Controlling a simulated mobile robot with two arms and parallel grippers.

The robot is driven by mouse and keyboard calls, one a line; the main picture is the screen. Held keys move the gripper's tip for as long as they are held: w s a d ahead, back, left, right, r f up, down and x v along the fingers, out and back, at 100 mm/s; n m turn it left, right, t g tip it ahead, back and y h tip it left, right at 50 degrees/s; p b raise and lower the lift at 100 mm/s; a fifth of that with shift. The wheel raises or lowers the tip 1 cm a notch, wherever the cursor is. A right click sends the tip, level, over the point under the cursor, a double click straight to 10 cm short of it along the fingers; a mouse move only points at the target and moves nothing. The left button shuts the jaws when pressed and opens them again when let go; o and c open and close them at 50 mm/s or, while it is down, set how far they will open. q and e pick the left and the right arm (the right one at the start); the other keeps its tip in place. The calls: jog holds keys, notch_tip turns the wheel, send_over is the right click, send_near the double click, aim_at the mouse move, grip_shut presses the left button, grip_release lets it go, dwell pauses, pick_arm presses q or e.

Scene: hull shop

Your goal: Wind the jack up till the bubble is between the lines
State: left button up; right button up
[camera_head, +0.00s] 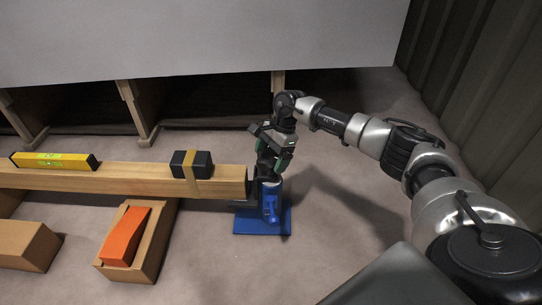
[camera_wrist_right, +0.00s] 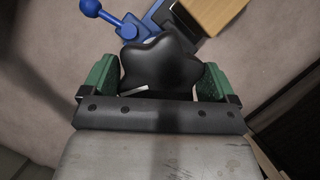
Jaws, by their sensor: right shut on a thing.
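The blue jack (camera_head: 270,207) stands on its blue base plate on the floor, at the right end of a wooden beam (camera_head: 125,181). My right gripper (camera_head: 270,158) is above the jack. In the right wrist view its green fingers (camera_wrist_right: 158,78) are shut on a black star-shaped knob (camera_wrist_right: 160,58), one on each side. Part of the blue jack (camera_wrist_right: 190,42) shows beyond the knob. A yellow spirit level (camera_head: 54,161) lies on the beam's left part. Its vial is too small to read the bubble against the lines. My left gripper is not in view.
A dark block (camera_head: 191,163) with a tan strap sits on the beam. An orange wedge (camera_head: 125,237) lies in a wooden holder at the front, beside a brown box (camera_head: 25,245). A large pale panel (camera_head: 190,35) on wooden supports spans the back. The floor right of the jack is clear.

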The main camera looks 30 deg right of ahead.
jog(key=n+g+b, duration=0.1)
jog(key=n, duration=0.2)
jog(key=n+g+h+b, duration=0.1)
jog(key=n, duration=0.2)
jog(key=shift+f, duration=0.2)
jog(key=shift+s+n+g+h+b, duration=0.1)
jog(key=shift+n+g+h+b, duration=0.3)
jog(key=shift+n, duration=0.85)
jog(key=shift+n+g+h+b, duration=0.2)
jog(key=shift+n+g+b, duration=0.25)
jog(key=shift+n, duration=0.8)
jog(key=o, duration=0.5)
jog(key=shift+o, duration=0.4)
jog(key=shift+f, duration=0.1)
jog(key=shift+r, duration=0.25)
